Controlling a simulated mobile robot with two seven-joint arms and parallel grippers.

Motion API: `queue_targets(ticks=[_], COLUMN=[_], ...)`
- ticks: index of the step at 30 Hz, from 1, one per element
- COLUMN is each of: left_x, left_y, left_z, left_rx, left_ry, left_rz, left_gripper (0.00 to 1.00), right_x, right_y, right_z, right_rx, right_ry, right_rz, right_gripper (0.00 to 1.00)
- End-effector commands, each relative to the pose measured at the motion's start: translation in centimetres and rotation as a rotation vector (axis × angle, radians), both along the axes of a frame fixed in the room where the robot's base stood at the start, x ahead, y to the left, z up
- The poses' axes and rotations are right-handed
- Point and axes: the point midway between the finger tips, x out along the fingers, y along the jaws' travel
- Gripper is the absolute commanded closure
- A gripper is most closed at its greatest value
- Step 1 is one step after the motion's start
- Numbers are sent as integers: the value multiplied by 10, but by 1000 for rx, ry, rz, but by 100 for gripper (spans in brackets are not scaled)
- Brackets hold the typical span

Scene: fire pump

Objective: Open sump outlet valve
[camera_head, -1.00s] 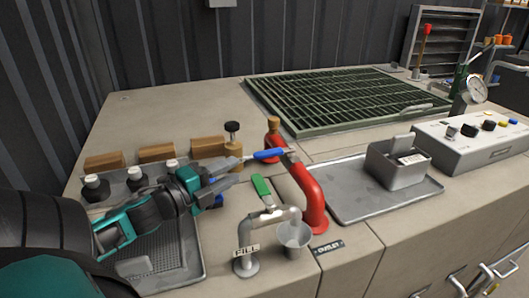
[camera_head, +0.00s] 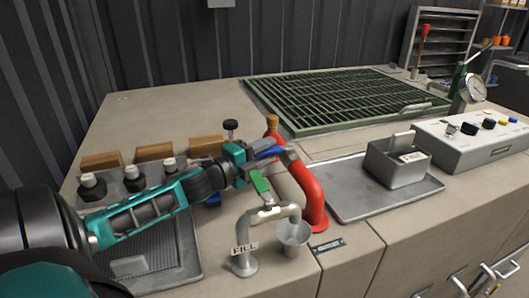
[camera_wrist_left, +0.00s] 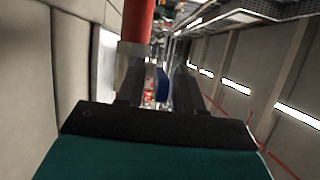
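The outlet is a red curved pipe (camera_head: 311,197) rising beside a plate lettered OUTLET (camera_head: 328,245). A blue lever handle (camera_head: 277,150) is at its top, partly covered by my left gripper. My left gripper (camera_head: 264,151) is open at the handle, with its fingers pointing right along it. In the left wrist view the open left gripper (camera_wrist_left: 160,88) has its fingers apart, with the blue handle (camera_wrist_left: 162,86) between them and a gap beside it. Contact with the handle cannot be told. The red pipe (camera_wrist_left: 137,22) shows above the left finger there. My right gripper is not in view.
A grey FILL pipe (camera_head: 246,232) with a green lever (camera_head: 260,183) stands just in front, over a grey cup (camera_head: 293,235). A metal tray (camera_head: 358,205) with a box (camera_head: 397,163) is right; a grating (camera_head: 340,97) lies behind.

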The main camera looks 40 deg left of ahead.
Motion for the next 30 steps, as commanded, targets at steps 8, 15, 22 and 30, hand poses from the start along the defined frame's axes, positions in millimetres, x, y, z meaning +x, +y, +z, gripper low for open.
queue_targets(ticks=[8, 15, 22, 30], left_x=[0, 0, 0, 0], left_y=[0, 0, 0, 0], left_z=[0, 0, 0, 0], left_rx=[0, 0, 0, -1], left_ry=[0, 0, 0, 0], left_rz=[0, 0, 0, -1], left_gripper=[70, 93, 100, 100], right_x=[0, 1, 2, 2], right_y=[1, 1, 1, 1], right_z=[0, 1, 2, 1], right_rx=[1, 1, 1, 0], right_ry=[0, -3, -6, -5], right_rz=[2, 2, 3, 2], right_gripper=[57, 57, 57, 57])
